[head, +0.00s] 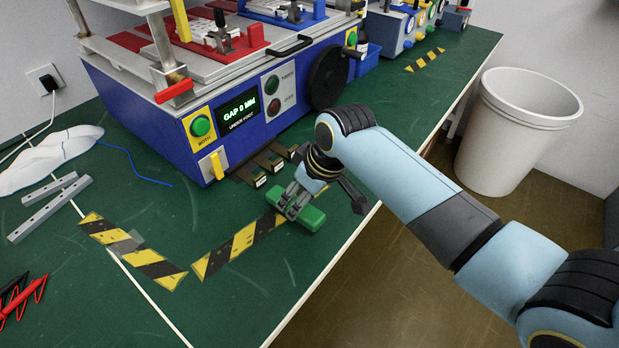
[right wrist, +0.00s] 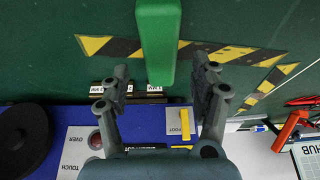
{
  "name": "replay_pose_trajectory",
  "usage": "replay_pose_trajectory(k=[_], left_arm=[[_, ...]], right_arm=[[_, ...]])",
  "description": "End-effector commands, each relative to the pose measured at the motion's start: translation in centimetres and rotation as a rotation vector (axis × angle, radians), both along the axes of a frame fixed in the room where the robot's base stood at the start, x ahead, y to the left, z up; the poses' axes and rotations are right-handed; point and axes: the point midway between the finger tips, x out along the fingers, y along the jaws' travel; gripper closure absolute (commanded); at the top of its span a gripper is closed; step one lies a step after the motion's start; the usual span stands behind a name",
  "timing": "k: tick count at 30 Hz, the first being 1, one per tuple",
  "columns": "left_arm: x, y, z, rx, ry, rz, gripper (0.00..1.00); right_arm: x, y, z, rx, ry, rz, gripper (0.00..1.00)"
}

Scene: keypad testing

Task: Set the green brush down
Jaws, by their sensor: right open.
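The green brush (head: 312,218) appears to lie on the green bench top, at the end of a yellow-black tape strip near the bench's front edge. In the right wrist view the brush (right wrist: 157,38) is a long green block, its near end reaching in between my finger tips. My right gripper (head: 291,202) is at the brush, with its fingers spread; in the right wrist view (right wrist: 162,72) there is a gap on both sides of the brush. Its bristles are hidden. My left gripper is out of view.
Metal bars (head: 48,205), a white cloth (head: 45,160) and red leads (head: 20,298) are at left. A white bin (head: 515,130) stands beyond the bench.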

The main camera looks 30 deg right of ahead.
Motion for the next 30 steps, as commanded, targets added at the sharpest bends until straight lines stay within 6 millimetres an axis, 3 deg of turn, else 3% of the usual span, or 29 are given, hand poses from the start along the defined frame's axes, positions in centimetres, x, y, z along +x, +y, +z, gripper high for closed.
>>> replay_pose_trajectory(k=[4,11,30], left_arm=[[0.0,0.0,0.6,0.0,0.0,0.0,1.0],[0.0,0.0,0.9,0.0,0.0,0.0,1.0],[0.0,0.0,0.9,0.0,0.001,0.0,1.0]], right_arm=[[-1.2,-0.5,3.4,-0.001,-0.004,0.0,0.37],[-2.4,-0.8,6.2,0.0,-0.002,0.001,0.37],[-2.9,-0.9,6.7,-0.002,0.002,-0.003,0.37]])
